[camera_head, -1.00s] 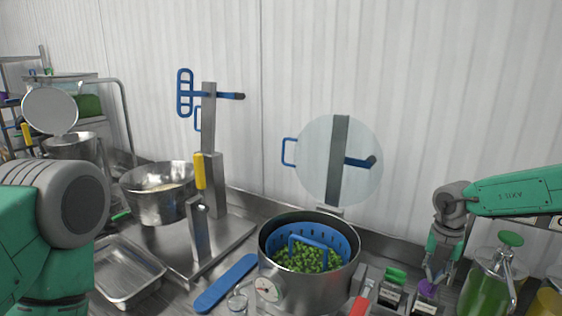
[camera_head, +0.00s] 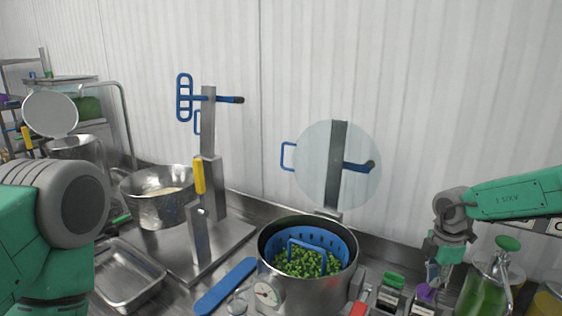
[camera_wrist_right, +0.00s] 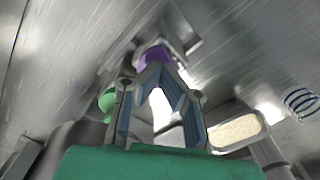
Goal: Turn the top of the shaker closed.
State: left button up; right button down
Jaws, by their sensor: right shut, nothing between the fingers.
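A small shaker with a purple top (camera_head: 427,292) stands at the lower right of the head view, right of the pot. Its lower part is cut off or hidden. The purple top also shows in the right wrist view (camera_wrist_right: 154,57), just beyond my fingertips. My right gripper (camera_head: 434,277) is shut and empty, pointing down right above the purple top. In the wrist view its fingers (camera_wrist_right: 165,72) come together close to the top; whether they touch it I cannot tell. My left gripper is out of view; only my left arm shows.
A steel pot (camera_head: 300,295) with a blue basket of green peas stands left of the shaker. Small green-topped containers (camera_head: 392,281) stand close beside it. A jar with a green lid knob (camera_head: 508,243) stands to the right. A steel tray (camera_head: 128,290) lies at left.

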jog(key=shift+d+m, duration=0.15)
jog(key=shift+m, duration=0.95)
jog(key=shift+d+f, duration=0.1)
jog(key=shift+d, duration=0.2)
jog(key=m, duration=0.2)
jog(key=shift+a+m, duration=0.25)
jog(key=shift+m, duration=0.05)
jog(key=m, duration=0.3)
jog(key=shift+a, duration=0.1)
jog(key=shift+m, duration=0.7)
jog(key=shift+d, duration=0.2)
